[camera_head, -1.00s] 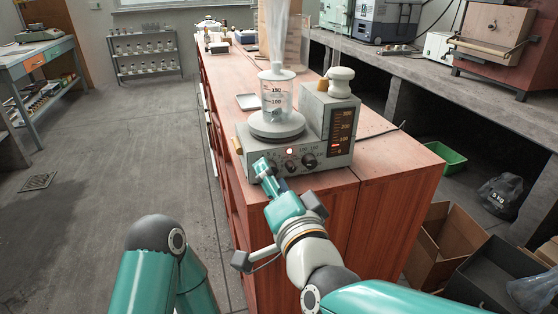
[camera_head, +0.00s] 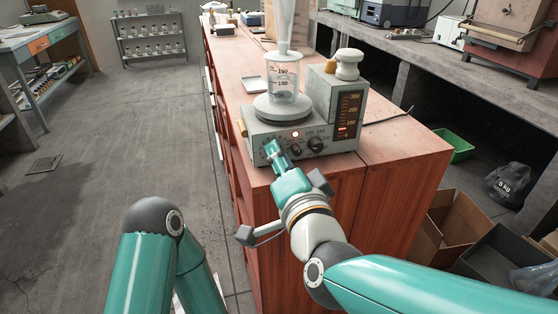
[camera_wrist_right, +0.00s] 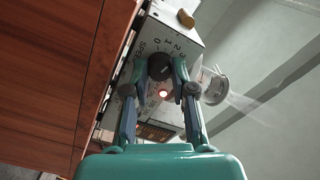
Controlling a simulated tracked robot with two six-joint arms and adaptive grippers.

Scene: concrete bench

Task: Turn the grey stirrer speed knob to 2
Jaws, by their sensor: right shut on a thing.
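The stirrer (camera_head: 258,146) is a grey box with a sloped front panel, standing at the near end of the red-brown bench. My right gripper (camera_head: 270,152) reaches its front panel at the left end. In the right wrist view the right gripper (camera_wrist_right: 162,76) has its fingers on either side of the dark grey speed knob (camera_wrist_right: 160,66), shut on it. The printed numbers 0, 1, 2 and 3 run around the knob. Its pointer setting cannot be read. In the head view the gripper hides this knob. My left gripper is out of view.
A black knob (camera_head: 316,144) and a red lit lamp (camera_head: 296,134) are to the right on the panel. A glass beaker (camera_head: 284,82) stands on the round plate (camera_head: 283,112). A white-topped grey unit (camera_head: 335,95) with a red scale is beside it. Cardboard boxes (camera_head: 447,228) lie right of the bench.

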